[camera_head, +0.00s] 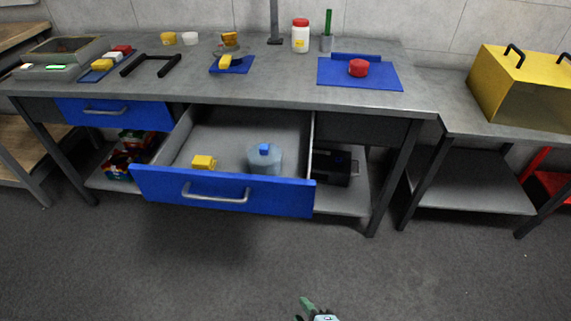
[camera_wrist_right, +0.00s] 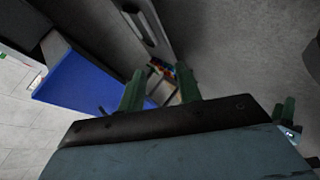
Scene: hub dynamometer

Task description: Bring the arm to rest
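Most of the right arm is out of view.
An open blue-fronted drawer (camera_head: 168,184) juts from the grey bench (camera_head: 290,85), holding a yellow block (camera_head: 204,162) and a bluish clear container (camera_head: 265,160). A side table (camera_head: 450,117) carries a yellow box (camera_head: 525,88). The floor (camera_head: 250,265) before the bench is clear.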

